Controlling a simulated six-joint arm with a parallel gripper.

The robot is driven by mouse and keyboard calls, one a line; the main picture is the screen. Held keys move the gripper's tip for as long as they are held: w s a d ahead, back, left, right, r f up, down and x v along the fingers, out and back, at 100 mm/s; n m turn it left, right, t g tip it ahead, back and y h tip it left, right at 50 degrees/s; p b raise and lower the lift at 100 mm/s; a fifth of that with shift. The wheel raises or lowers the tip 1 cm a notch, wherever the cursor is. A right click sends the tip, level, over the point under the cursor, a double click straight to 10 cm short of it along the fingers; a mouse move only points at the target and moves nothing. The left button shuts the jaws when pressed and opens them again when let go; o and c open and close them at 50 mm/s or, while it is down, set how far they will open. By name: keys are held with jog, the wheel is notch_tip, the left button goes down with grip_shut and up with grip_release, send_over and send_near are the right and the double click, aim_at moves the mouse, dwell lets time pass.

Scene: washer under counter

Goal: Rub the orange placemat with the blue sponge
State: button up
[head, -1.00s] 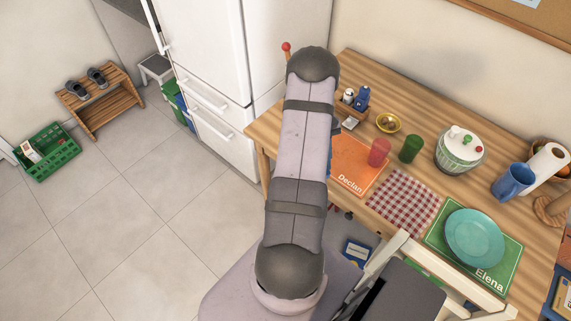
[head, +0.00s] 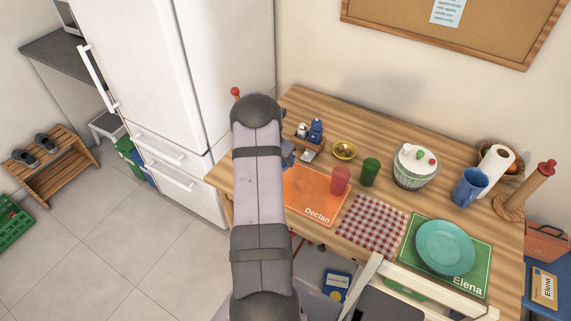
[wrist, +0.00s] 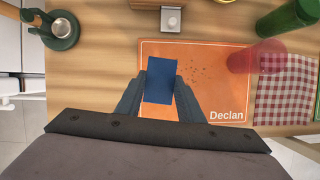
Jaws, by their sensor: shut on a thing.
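The orange placemat (head: 309,187), marked "Declan", lies on the wooden table, and it also shows in the wrist view (wrist: 208,56). Small dark crumbs (wrist: 199,74) lie on it right of the sponge. My gripper (wrist: 161,84) is shut on the blue sponge (wrist: 160,78), over the left part of the placemat. I cannot tell whether the sponge touches the mat. In the head view my arm hides the mat's left part and most of the gripper.
A red cup (head: 340,181) stands at the mat's right edge, with a green cup (head: 370,171) beyond. A checkered cloth (head: 371,223) lies to the right. A caddy with shakers (head: 309,139) stands behind the mat. A green placemat (head: 474,235) holds a teal plate (head: 445,247).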

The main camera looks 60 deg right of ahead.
jog(key=shift+n, duration=0.7)
jog(key=shift+f, duration=0.1)
